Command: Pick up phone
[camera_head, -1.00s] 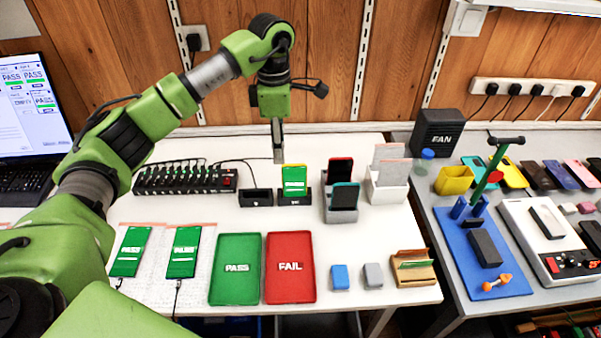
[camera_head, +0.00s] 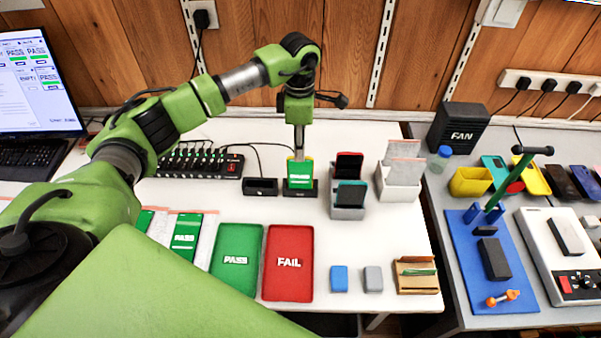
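A phone (camera_head: 300,175) with a green screen and a yellow edge stands upright in a black dock (camera_head: 282,191) at the back middle of the white table. My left gripper (camera_head: 299,153) points down over it, with its fingertips at the phone's top edge. The fingers look close together from this side. I cannot tell whether they touch or grip the phone. Another green-screened phone (camera_head: 185,235) marked PASS lies at the front left, with one more partly hidden behind my arm. My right gripper is not in view.
An empty black dock (camera_head: 261,187) stands left of the phone, a grey holder (camera_head: 347,213) with two phones at its right. Green PASS (camera_head: 236,285) and red FAIL (camera_head: 289,285) trays lie in front. A power strip (camera_head: 190,164) and cables lie at the back left.

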